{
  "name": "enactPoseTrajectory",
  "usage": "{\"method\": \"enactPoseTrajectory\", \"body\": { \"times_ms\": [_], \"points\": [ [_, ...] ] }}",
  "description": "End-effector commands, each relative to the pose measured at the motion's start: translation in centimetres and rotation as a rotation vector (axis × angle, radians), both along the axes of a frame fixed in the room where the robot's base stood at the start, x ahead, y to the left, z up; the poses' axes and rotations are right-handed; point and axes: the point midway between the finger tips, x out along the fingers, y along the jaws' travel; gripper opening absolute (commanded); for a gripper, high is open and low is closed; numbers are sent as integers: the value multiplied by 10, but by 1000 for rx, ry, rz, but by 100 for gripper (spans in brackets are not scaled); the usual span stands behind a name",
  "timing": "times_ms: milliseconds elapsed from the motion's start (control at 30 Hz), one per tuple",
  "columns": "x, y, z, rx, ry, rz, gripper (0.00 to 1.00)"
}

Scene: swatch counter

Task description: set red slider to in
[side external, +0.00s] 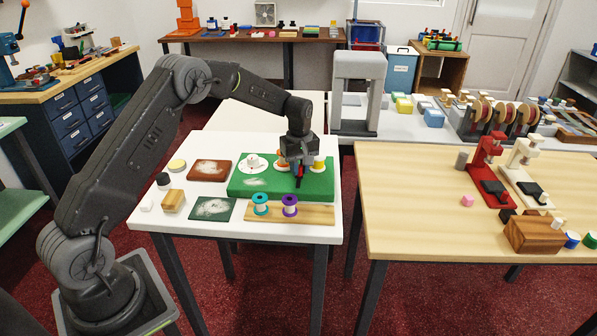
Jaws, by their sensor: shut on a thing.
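My gripper (299,176) is low over the right part of a green board (240,188) on the white table. It is shut on a small red piece (300,169), which looks like the red slider. The fingers hide most of it, so I cannot tell how far in or out it sits. A white round piece (252,162) and a yellow spool (319,163) stand on the board beside the gripper. An orange piece (280,160) shows partly behind it.
In front of the board, a teal spool (260,204) and a purple spool (290,205) stand on a wooden strip (318,214). Left are a brown swatch (209,170), a dark green swatch (212,209) and small blocks. A red press (489,165) stands on the right table.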

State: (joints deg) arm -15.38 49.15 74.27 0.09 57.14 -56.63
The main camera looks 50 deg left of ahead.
Motion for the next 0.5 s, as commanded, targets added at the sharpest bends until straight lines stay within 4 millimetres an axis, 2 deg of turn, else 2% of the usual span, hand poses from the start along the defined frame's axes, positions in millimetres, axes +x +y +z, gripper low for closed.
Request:
{"method": "enactPoseTrajectory", "body": {
  "times_ms": [267,300,500],
  "points": [
    [5,4,2,5,-17,2,0],
    [5,4,2,6,-18,2,22],
    [4,4,1,4,-13,1,41]
  ]
}}
